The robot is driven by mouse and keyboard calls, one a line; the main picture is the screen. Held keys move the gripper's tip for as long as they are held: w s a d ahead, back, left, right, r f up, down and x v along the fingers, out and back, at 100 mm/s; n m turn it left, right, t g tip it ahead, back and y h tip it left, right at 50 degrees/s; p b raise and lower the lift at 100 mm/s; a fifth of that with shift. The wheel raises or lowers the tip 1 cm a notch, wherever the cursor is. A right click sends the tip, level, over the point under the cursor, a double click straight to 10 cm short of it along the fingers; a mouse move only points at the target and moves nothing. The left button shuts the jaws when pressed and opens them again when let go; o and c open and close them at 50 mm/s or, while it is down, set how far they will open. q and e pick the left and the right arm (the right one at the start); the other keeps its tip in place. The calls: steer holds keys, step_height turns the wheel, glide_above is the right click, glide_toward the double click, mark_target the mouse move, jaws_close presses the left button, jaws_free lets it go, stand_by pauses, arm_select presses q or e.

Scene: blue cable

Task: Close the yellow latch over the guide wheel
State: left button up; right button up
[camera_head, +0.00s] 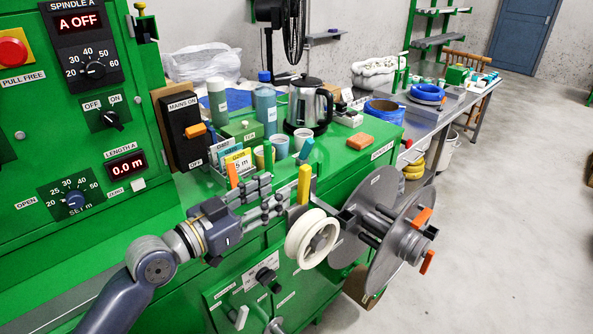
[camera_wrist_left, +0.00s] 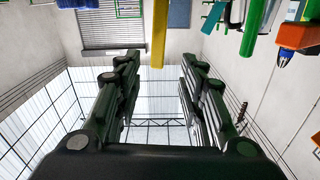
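The yellow latch (camera_head: 304,185) stands upright above the white guide wheel (camera_head: 311,240), on the front of the green machine. My left gripper (camera_head: 280,195) reaches in from the left, its fingers apart and empty, just left of the latch. In the left wrist view the latch (camera_wrist_left: 159,35) shows as a yellow bar at the top middle, in line with the gap between the open fingers (camera_wrist_left: 160,62). I cannot tell whether any finger touches it. The guide wheel does not show in the wrist view. My right gripper is not in view.
A large grey reel (camera_head: 375,215) with orange clips (camera_head: 424,217) is close right of the wheel. A control panel (camera_head: 75,110) is at left. Floor at right is clear.

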mark_target(301, 178)
arm_select(q)
steer(key=x, duration=0.2)
steer(key=p+x, duration=0.1)
steer(key=x, duration=0.2)
steer(key=shift+s+d+r, duration=0.15)
steer(key=shift+d+r, duration=0.1)
steer(key=p+x, duration=0.1)
steer(key=x, duration=0.2)
steer(key=shift+w+d+f, duration=0.15)
steer(key=shift+w+f, duration=0.05)
steer(key=shift+w, duration=0.1)
steer(key=shift+w+d, duration=0.1)
steer(key=shift+d, duration=0.05)
steer(key=shift+w+f, duration=0.1)
jaws_close()
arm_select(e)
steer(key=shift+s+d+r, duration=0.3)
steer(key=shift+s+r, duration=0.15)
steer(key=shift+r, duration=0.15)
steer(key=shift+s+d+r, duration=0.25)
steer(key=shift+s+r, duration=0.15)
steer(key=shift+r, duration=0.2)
